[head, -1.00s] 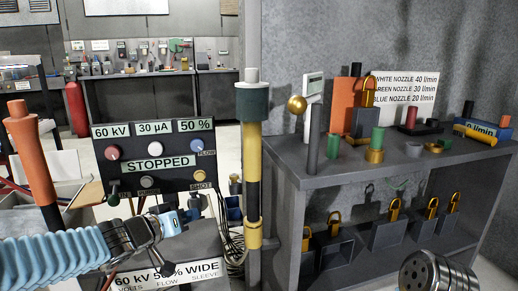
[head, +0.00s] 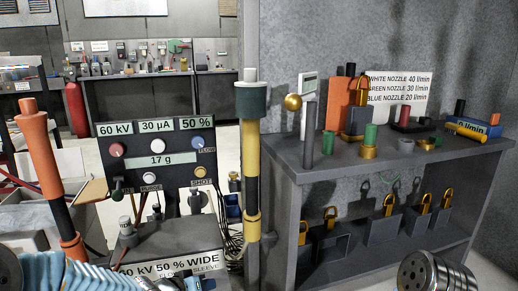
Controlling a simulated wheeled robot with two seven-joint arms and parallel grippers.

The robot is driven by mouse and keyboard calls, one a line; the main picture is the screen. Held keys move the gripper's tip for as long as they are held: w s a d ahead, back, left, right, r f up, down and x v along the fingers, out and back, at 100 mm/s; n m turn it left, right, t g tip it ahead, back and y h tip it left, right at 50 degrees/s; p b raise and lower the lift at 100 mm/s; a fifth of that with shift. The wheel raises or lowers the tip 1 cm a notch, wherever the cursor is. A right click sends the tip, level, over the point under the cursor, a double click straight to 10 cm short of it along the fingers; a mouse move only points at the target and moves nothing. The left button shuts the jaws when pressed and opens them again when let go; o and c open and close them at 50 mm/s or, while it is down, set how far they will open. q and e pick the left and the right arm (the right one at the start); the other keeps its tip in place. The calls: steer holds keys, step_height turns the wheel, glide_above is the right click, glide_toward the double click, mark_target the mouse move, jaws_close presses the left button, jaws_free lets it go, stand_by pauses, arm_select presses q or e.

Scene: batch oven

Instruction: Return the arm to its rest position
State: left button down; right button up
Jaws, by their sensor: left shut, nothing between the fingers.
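My left arm, in a light blue ribbed sleeve, lies low at the bottom left of the head view. My left gripper (head: 160,284) is at the bottom edge, mostly cut off by the frame, and is shut with nothing seen in it. It is below the control panel (head: 205,180) and near the front label of the console. The panel reads 60 kV, 30 µA, 50 % and 17 g. My right gripper is not in view; only a round metal part of my right arm shows at the bottom right.
An orange and black post (head: 38,150) stands at the left. A yellow and black post (head: 251,170) stands right of the panel. A grey shelf (head: 350,165) at the right holds nozzles, padlocks and a gauge. A red extinguisher (head: 76,108) stands behind.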

arm_select(q)
steer(key=s+d+f+g+y, duration=0.2)
steer(key=s+f+g, duration=0.6)
steer(key=s+f, duration=1.6)
step_height(320, 180, down, 2)
steer(key=shift+d+f+g, duration=0.2)
steer(key=shift+d+g, duration=0.1)
steer(key=shift+d, duration=0.25)
stand_by(4.9)
